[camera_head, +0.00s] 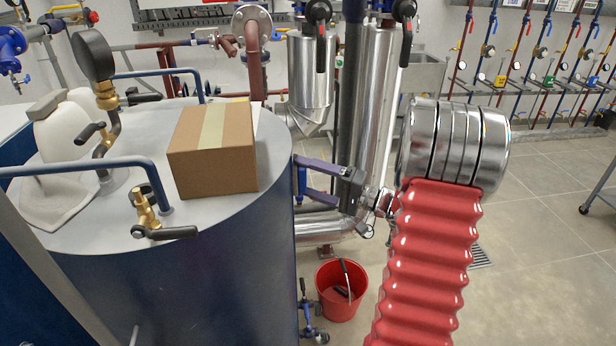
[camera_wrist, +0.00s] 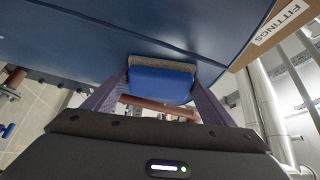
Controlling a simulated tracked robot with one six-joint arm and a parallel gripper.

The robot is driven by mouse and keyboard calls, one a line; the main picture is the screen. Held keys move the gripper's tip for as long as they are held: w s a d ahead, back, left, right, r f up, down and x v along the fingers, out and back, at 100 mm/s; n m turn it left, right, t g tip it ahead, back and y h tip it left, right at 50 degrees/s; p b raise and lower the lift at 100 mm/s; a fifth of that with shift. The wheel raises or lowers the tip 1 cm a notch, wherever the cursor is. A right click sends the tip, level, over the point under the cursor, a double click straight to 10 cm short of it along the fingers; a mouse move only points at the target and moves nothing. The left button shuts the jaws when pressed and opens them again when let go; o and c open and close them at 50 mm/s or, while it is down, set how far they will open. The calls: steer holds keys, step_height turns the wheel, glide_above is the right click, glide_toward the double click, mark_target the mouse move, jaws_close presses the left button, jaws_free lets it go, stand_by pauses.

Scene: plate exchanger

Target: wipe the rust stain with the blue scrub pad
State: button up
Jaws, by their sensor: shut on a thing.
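The blue scrub pad (camera_wrist: 162,86) shows in the wrist view, with a brownish-grey layer along its far edge. My gripper (camera_wrist: 160,94) is shut on it, one purple finger at each side. The pad's brownish layer faces the curved blue wall of the tank (camera_wrist: 110,40); I cannot tell whether it touches. In the head view my gripper (camera_head: 299,177) points left at the right side of the tank (camera_head: 215,270). The pad is hidden there. I cannot make out the rust stain in either view.
A cardboard box (camera_head: 213,150), a pressure gauge (camera_head: 93,55) and brass valves (camera_head: 146,208) stand on the tank top. A red bucket (camera_head: 341,305) stands on the floor below my gripper. Silver pipes (camera_head: 310,75) rise behind it. Open floor (camera_head: 545,230) lies at the right.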

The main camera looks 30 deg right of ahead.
mark_target(297, 183)
steer(key=shift+s+a, duration=1)
steer(key=shift+s, duration=0.05)
steer(key=shift+s+a, duration=0.55)
steer(key=shift+s, duration=0.25)
steer(key=shift+s+a, duration=0.5)
steer(key=shift+s, duration=0.3)
steer(key=shift+d, duration=0.1)
steer(key=s+d, duration=0.3)
steer(key=d, duration=0.2)
steer(key=shift+s, duration=0.25)
steer(key=shift+d, duration=0.1)
steer(key=shift+s+d, duration=0.85)
steer(key=shift+d, duration=0.25)
